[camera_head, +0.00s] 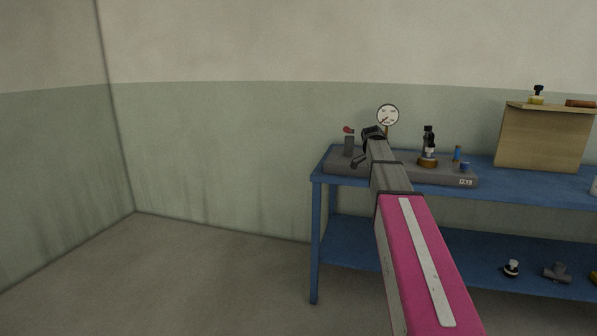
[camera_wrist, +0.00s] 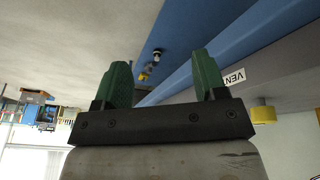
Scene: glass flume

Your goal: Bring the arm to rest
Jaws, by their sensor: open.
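My gripper (camera_wrist: 163,72) shows in the wrist view as two green fingers standing well apart on a dark bar. It is open and nothing is between the fingers. In the head view my arm, with a pink link and grey links, reaches out toward the left part of the blue bench (camera_head: 317,236). Its far end appears over or in front of the grey base board (camera_head: 440,173); the fingers cannot be made out there. How far the gripper is from the board cannot be told.
A round dial gauge (camera_head: 388,115), a red-tipped part (camera_head: 348,130) and a black-and-brown fitting (camera_head: 428,150) stand near my arm's end. A wooden box (camera_head: 541,138) stands to the right. Small fittings (camera_head: 511,268) lie on the lower shelf. The floor left of the bench is clear.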

